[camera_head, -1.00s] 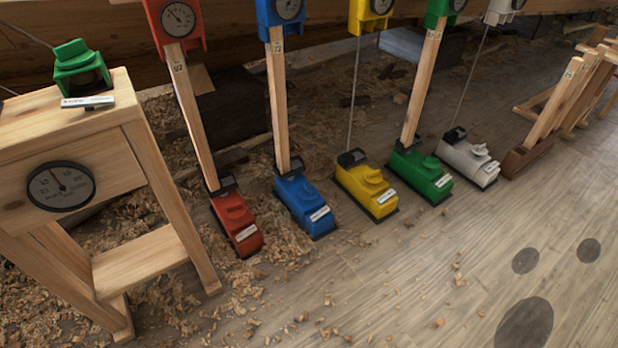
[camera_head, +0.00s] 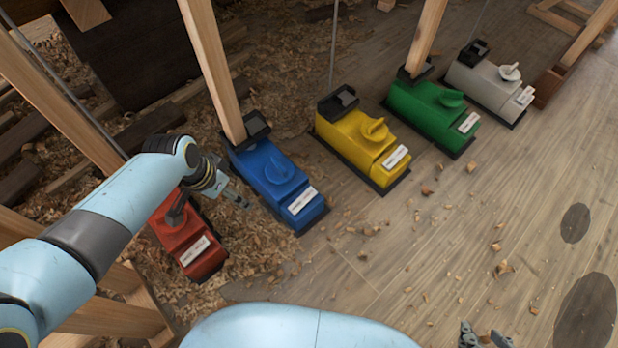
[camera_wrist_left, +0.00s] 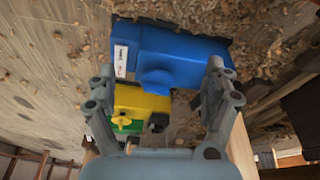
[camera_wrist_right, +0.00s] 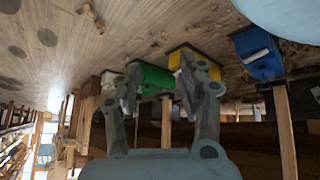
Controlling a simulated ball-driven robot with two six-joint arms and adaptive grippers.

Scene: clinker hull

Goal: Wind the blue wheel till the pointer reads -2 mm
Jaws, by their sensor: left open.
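The blue box (camera_head: 265,190) stands on the floor at the foot of a wooden post, with a rounded blue wheel (camera_head: 280,168) on its top and a white label. My left gripper (camera_head: 244,203) is just left of the blue box, above the shavings, apart from it. In the left wrist view the blue wheel (camera_wrist_left: 157,80) lies ahead between the open, empty fingers. No dial or pointer for the blue box is in view. My right gripper (camera_head: 484,336) is at the bottom edge, far from the blue box; its fingers are apart and empty in the right wrist view (camera_wrist_right: 160,75).
A red box (camera_head: 185,240) lies partly under my left arm. A yellow box (camera_head: 360,140), a green one (camera_head: 432,110) and a white one (camera_head: 490,82) stand to the right. Wooden posts rise behind several boxes.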

